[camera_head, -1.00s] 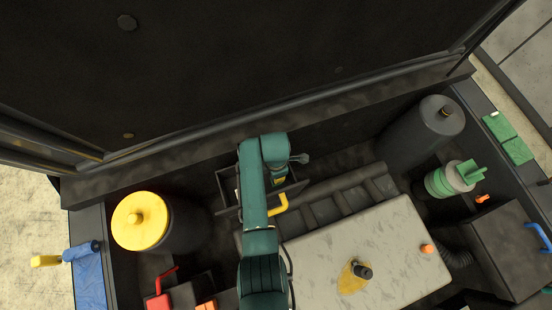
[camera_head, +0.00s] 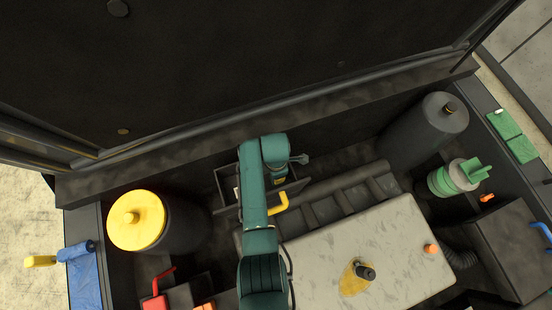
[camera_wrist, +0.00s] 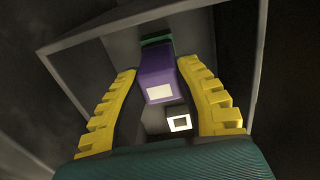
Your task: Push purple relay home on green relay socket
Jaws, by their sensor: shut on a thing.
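The purple relay (camera_wrist: 156,72) shows in the wrist view as a purple block with a pale label on its near face. My gripper (camera_wrist: 156,78) has its yellow ridged fingers on either side of the relay and is shut on it. The green relay socket (camera_wrist: 156,40) shows as a dark green edge at the far end of the relay. The relay is in line with it, but I cannot tell whether it is fully seated. In the head view my teal arm reaches down at the open box (camera_head: 228,190), and the relay and socket are hidden there.
The box's pale walls (camera_wrist: 256,60) surround my fingers closely. A second pale square (camera_wrist: 179,123) lies below the relay.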

